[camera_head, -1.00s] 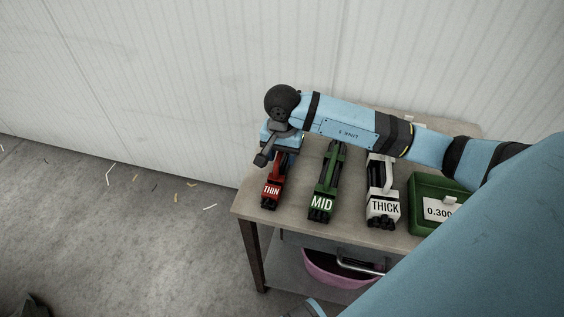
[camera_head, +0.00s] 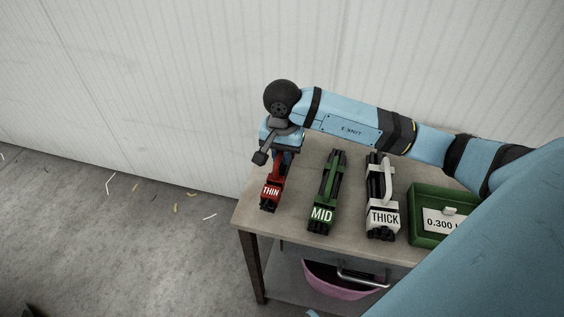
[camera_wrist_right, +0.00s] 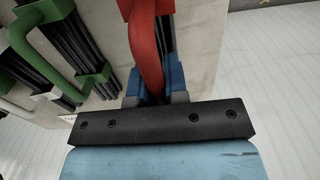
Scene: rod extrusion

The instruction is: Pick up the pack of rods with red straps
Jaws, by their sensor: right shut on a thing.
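The pack of thin rods with red straps and a red handle (camera_head: 270,190), labelled THIN, is at the table's left end. My right gripper (camera_head: 281,150) is over its back end, pointing down. In the right wrist view, the blue fingers (camera_wrist_right: 155,95) of my right gripper are shut around the red handle (camera_wrist_right: 147,50). The pack appears raised slightly above the tabletop; the gap beneath it is not clear. The head and forearm hide part of the fingers and the pack's back. My left gripper is not in view.
To the right on the table (camera_head: 300,232) stand a green-strapped MID pack (camera_head: 322,214) and a white-strapped THICK pack (camera_head: 384,216). A pink bin (camera_head: 335,282) sits below. A wall rises behind.

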